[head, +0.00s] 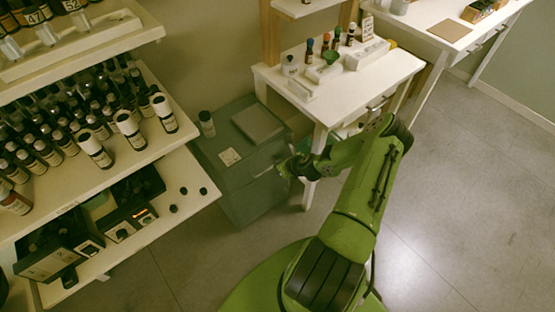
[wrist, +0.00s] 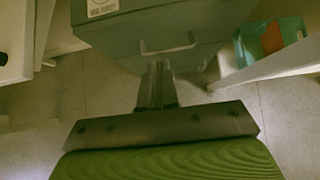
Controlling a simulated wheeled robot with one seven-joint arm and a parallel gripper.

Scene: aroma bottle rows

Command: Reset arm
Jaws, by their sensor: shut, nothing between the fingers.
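My green arm reaches from the bottom of the head view toward a grey-green cabinet. My gripper (wrist: 157,70) shows in the wrist view with its two dark fingers together and nothing held. Its tips are just in front of, and below, the handle (wrist: 167,47) of the cabinet; I cannot tell whether they touch it. In the head view my gripper (head: 284,168) is small and dark, beside the cabinet's front right side.
The cabinet (head: 240,190) carries a dark bottle (head: 207,124) and a flat grey box (head: 258,122). Shelves (head: 185,220) crowded with bottles stand at left. A white table (head: 330,100) with bottles stands behind my arm. The floor (head: 470,190) at right is clear.

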